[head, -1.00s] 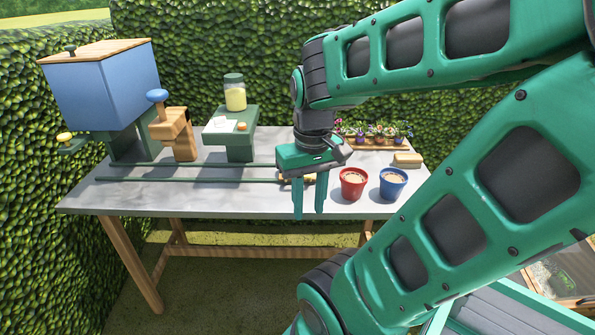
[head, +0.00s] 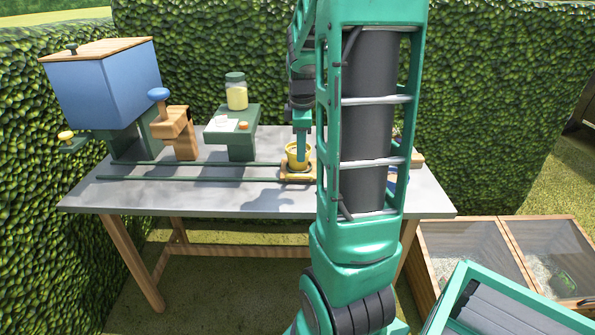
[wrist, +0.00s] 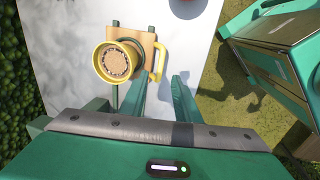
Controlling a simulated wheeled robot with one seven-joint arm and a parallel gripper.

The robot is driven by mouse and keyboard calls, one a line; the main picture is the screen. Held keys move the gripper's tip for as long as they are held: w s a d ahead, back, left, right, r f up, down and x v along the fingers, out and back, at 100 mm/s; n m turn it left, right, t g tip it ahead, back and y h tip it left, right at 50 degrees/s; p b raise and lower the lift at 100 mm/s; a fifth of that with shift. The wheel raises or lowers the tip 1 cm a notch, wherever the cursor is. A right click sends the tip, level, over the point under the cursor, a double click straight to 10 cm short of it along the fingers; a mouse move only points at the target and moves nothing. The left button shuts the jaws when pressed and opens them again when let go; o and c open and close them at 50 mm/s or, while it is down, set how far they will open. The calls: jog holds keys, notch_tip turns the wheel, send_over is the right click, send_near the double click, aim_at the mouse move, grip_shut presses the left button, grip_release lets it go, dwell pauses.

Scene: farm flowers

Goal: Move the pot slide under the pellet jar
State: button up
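The pot slide (head: 286,177) is a small wooden carriage at the right end of the green rails on the bench. A yellow pot (head: 293,153) stands on it, upright. The pellet jar (head: 236,97), clear with yellow contents and a green lid, stands on a green raised stand (head: 241,144) left of the slide. My gripper (wrist: 168,77) is open, its fingers apart beside the pot's handle. Whether they touch it I cannot tell.
The two green rails (head: 195,179) run left along the grey bench (head: 250,204). A wooden press with a blue knob (head: 158,95) and a big blue hopper (head: 100,90) stand farther left. My arm hides most of the right bench end. A cold frame (head: 480,250) stands at right.

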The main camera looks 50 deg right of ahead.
aim_at(301, 176)
jog(key=f, duration=0.6)
jog(key=w+d+f, duration=0.1)
jog(key=f, duration=0.2)
jog(key=shift+d, duration=0.1)
grip_shut()
